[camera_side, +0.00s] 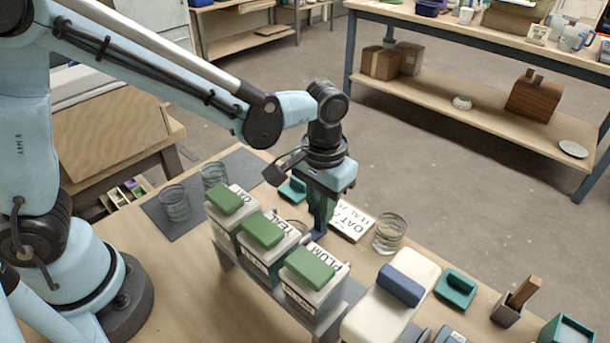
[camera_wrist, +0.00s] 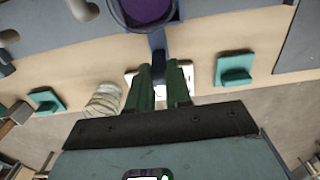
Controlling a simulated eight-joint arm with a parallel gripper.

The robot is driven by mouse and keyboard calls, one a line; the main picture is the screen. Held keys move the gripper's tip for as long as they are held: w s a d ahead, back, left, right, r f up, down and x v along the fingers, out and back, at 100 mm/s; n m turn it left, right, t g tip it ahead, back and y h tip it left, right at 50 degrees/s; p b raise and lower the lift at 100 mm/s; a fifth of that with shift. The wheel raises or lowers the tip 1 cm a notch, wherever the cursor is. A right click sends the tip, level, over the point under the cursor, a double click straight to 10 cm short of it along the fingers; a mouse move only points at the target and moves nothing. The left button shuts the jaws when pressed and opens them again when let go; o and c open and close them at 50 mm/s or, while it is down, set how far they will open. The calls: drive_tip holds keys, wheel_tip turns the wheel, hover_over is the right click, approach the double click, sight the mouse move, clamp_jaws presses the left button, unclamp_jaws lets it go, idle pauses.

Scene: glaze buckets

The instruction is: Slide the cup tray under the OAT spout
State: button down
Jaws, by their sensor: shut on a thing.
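Three white buckets with green lids stand in a row in the side view: OAT (camera_side: 229,208) at the far left, one whose label starts TE (camera_side: 266,240) in the middle, and PLUM (camera_side: 312,272) nearest. My gripper (camera_side: 320,208) is shut on the blue upright handle (camera_side: 317,230) of the cup tray, beyond the middle bucket. In the wrist view, my green fingers (camera_wrist: 160,88) close around this handle (camera_wrist: 157,42). A cup with purple inside (camera_wrist: 146,8) sits at the handle's far end, cut off by the frame. The spouts and most of the tray are hidden.
A card reading OAT and TEAL (camera_side: 351,222) lies beyond the handle, with a clear glass (camera_side: 390,233) to its right. Teal blocks (camera_side: 292,190) (camera_side: 456,288) lie on the table. Two more glasses (camera_side: 174,204) (camera_side: 214,176) stand on a grey mat (camera_side: 186,232) at left.

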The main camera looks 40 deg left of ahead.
drive_tip(key=shift+a, duration=0.15)
drive_tip(key=shift+a, duration=1.85)
drive_tip(key=c, duration=1.1)
unclamp_jaws()
drive_tip(key=shift+r, duration=0.1)
wheel_tip(320, 180, up, 7)
drive_tip(key=shift+f, duration=0.1)
